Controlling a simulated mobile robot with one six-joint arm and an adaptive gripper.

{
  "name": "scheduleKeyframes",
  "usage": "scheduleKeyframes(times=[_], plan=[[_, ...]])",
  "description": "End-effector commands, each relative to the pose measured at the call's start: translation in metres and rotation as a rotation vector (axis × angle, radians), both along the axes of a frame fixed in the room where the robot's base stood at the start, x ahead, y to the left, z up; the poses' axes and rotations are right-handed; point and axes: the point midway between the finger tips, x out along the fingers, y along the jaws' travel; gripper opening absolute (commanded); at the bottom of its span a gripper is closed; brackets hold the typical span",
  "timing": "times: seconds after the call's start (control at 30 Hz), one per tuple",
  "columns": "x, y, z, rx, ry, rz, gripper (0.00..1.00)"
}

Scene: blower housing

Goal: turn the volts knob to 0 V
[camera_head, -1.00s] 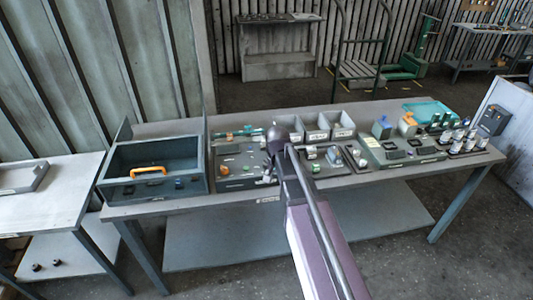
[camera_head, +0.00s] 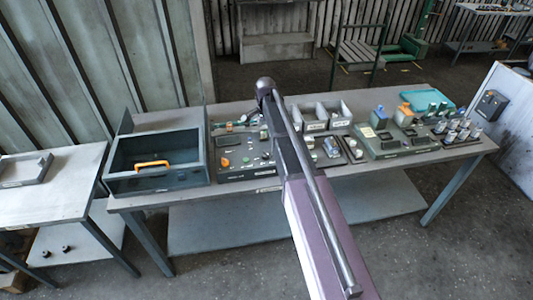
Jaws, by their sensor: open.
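A dark control panel (camera_head: 236,172) lies on the workbench just right of the box with the orange handle. It carries several small knobs and fittings, among them an orange knob (camera_head: 225,162). The labels are too small to read, so I cannot tell which one is the volts knob or how it is set. My arm reaches up across the picture, and its dark elbow stands over the panel's right side and hides part of it. My gripper does not show; no fingers can be made out beside the arm.
A grey box (camera_head: 117,185) with an orange handle (camera_head: 152,164) stands left of the panel. Grey bins (camera_head: 316,126) stand behind the arm. A device panel (camera_head: 410,152) and several small bottles (camera_head: 465,131) sit at the right. The workbench (camera_head: 270,184) has a narrow front strip free.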

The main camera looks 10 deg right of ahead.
Motion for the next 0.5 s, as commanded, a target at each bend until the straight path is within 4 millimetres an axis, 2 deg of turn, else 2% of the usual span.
scheduleKeyframes(times=[0.27, 0.5], plan=[[0.0, 0.0, -0.009, 0.0, 0.0, 0.001, 0.87], [0.0, 0.0, -0.025, 0.0, 0.0, 0.002, 0.87]])
